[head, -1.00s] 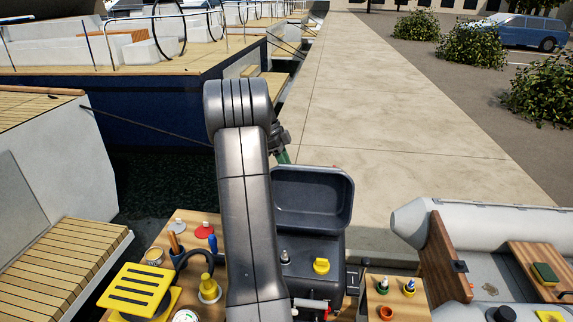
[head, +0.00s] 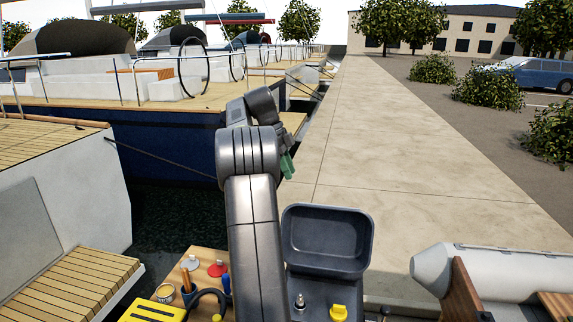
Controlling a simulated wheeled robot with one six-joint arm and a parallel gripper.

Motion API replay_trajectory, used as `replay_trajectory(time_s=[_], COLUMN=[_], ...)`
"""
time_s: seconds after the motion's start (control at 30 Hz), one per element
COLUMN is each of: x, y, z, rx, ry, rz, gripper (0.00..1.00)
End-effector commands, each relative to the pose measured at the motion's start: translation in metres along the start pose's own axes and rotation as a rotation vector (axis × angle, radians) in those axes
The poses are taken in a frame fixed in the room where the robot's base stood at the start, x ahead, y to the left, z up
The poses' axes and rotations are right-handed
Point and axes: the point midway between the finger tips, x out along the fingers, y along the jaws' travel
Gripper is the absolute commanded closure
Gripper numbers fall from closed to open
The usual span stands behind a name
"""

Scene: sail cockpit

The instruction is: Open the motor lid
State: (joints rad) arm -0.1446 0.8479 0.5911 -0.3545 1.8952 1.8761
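The motor lid (head: 327,239) is a dark grey, shallow shell. It stands tipped up and open at the back of the motor housing (head: 318,290), with its hollow inside facing me. Inside the housing stand a yellow cap (head: 338,312) and a small silver fitting (head: 300,302). My arm rises to the left of the lid. My gripper (head: 287,165), with green at its tip, is beyond and above the lid, apart from it. Its fingers are mostly hidden by my arm, so open or shut does not show.
A wooden board (head: 203,268) left of the motor carries a red disc (head: 217,269), a grey disc and a yellow slatted piece (head: 153,312). An inflatable boat (head: 500,270) lies at right. The concrete quay (head: 375,150) ahead is clear. Sailboats are moored at left.

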Motion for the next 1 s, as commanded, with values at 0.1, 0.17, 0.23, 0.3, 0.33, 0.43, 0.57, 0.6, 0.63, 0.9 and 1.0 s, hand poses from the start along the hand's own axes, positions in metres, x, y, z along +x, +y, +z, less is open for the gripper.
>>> replay_trajectory(time_s=[0.1, 0.17, 0.23, 0.3, 0.33, 0.43, 0.57, 0.6, 0.63, 0.9, 1.0], x=[-0.01, -0.013, -0.015, -0.016, -0.016, -0.015, -0.015, -0.014, -0.013, 0.008, 0.018], y=[0.0, 0.0, 0.0, 0.0, 0.0, 0.0, 0.0, 0.0, -0.001, -0.011, -0.016], z=[-0.001, -0.001, -0.001, -0.001, -0.001, -0.001, -0.002, -0.003, -0.003, -0.026, -0.036], rx=[0.0, 0.001, 0.001, 0.001, 0.001, 0.001, -0.001, -0.009, -0.02, -0.321, -0.47], ry=[0.0, 0.0, 0.0, 0.0, 0.001, 0.001, 0.0, -0.002, -0.005, -0.076, -0.105], rz=[-0.001, 0.0, -0.001, 0.0, 0.0, 0.0, 0.0, -0.001, -0.002, -0.052, -0.088], gripper=[0.67, 0.67, 0.67, 0.67, 0.67, 0.67, 0.81, 0.89, 0.95, 1.0, 1.0])
